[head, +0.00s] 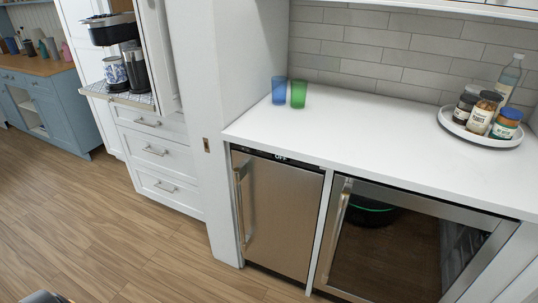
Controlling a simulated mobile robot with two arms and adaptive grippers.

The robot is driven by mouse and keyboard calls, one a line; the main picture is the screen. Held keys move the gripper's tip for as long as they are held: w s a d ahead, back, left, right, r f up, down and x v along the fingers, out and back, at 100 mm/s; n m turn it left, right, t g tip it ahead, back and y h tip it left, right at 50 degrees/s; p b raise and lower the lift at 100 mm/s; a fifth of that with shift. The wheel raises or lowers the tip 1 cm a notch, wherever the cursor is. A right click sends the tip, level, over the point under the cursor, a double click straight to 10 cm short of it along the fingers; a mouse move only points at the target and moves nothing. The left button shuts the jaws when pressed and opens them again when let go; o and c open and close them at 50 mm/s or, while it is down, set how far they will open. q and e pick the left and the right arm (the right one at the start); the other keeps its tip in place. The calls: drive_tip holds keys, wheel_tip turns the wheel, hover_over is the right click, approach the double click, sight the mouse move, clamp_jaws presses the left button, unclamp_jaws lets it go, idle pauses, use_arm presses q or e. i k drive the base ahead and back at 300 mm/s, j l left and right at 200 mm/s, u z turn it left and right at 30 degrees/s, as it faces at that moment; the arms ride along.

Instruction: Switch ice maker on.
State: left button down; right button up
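The ice maker (278,212) is a stainless steel under-counter unit in the head view, below the white countertop. Its door is shut, with a vertical bar handle (243,200) on the left side. A dark strip along its top edge carries a small lit display (280,157) that appears to read "OFF". No separate button can be made out at this size. Neither of my grippers can be made out; only a small dark rounded part shows at the bottom left edge, and I cannot tell what it is.
A glass-fronted cooler (390,245) stands right of the ice maker. The countertop (350,125) holds a blue cup (279,92), a green cup (298,94) and a round tray (447,122) with jars and a bottle. A coffee machine (110,30) is at left. The wooden floor (90,230) in front is clear.

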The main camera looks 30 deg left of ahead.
sight(245, 149)
drive_tip(key=u, duration=0.9)
drive_tip(key=k+j+z, duration=0.15)
drive_tip(key=j, duration=0.15)
drive_tip(key=k+j+z, duration=0.1)
drive_tip(key=j, duration=0.2)
